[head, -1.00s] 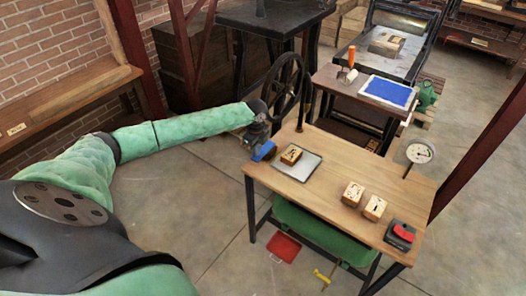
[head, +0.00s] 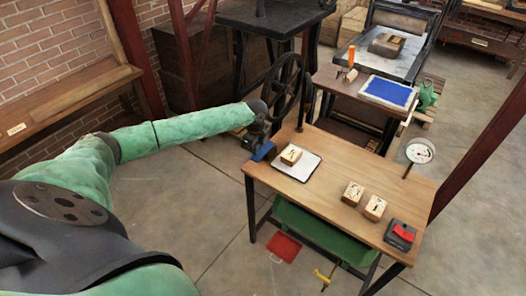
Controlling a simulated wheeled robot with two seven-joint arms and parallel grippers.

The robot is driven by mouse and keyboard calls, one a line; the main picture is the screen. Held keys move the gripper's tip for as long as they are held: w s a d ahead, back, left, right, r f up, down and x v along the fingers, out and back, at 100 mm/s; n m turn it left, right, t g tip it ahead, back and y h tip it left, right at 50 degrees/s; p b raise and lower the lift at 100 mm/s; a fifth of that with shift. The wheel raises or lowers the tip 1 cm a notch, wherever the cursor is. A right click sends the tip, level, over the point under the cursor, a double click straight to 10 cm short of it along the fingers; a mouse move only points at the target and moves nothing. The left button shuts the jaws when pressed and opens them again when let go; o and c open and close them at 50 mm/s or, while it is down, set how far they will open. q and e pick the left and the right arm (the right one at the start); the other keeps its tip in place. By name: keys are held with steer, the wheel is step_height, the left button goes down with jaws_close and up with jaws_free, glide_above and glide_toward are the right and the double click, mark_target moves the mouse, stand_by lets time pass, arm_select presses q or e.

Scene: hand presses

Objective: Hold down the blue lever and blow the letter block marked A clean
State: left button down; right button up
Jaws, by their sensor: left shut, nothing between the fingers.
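The blue lever (head: 265,153) is at the left edge of the wooden table. My left gripper (head: 257,142) is shut and empty, right at the lever and seemingly pressed on it from above; the exact contact is too small to tell. A letter block (head: 291,155) lies on a pale tray (head: 309,163) just right of the lever, its top now pale with a dark mark. I cannot read its letter for certain. Two more letter blocks (head: 352,193) (head: 375,207) stand on the table farther right. My right gripper is out of view.
A dark box with a red part (head: 401,234) sits at the table's right corner. A round gauge (head: 420,152) stands at the back right edge. Behind is a stand with a blue pad (head: 388,91). A black wheel (head: 285,88) rises behind my left gripper. The table's middle is clear.

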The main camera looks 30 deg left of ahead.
arm_select(q)
steer(key=shift+f, duration=0.15)
steer(key=shift+f, duration=1.4)
stand_by(2.2)
